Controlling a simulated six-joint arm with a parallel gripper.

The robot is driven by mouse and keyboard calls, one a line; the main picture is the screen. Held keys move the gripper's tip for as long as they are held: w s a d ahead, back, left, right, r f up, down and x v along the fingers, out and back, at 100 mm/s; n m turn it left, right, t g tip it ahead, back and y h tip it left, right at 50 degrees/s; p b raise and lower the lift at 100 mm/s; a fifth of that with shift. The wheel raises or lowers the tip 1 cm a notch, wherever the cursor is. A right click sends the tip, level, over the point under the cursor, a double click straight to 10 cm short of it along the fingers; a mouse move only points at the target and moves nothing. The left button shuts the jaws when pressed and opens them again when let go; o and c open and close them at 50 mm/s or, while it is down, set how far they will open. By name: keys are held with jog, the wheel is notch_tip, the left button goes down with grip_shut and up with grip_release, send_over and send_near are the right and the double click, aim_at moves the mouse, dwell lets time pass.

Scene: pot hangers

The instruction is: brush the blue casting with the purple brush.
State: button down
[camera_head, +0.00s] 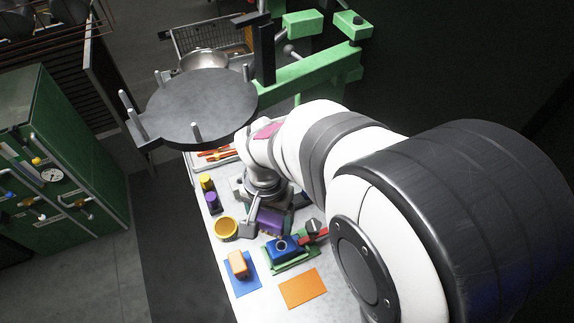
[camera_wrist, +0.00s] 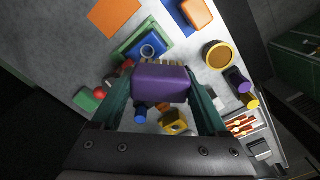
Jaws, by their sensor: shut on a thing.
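The blue casting (camera_head: 282,248) sits on a green base on the white table, with a grey ring on its top. It also shows in the wrist view (camera_wrist: 148,50), just beyond the brush. The purple brush (camera_head: 269,221) is held by my gripper (camera_wrist: 162,92), which is shut on its purple block (camera_wrist: 162,84). The brush's tan bristles face the casting in the wrist view and appear apart from it. In the head view, the brush is up and left of the casting, and my arm hides part of the gripper.
An orange block (camera_head: 238,264) lies on a blue mat, with an orange mat (camera_head: 303,288) to its right. A yellow round dish (camera_head: 226,228), a purple bottle (camera_head: 212,203) and a yellow one (camera_head: 207,183) stand along the left edge. A red-handled clamp (camera_head: 314,235) is beside the casting.

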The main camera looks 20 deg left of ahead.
jog(key=shift+r, duration=1.4)
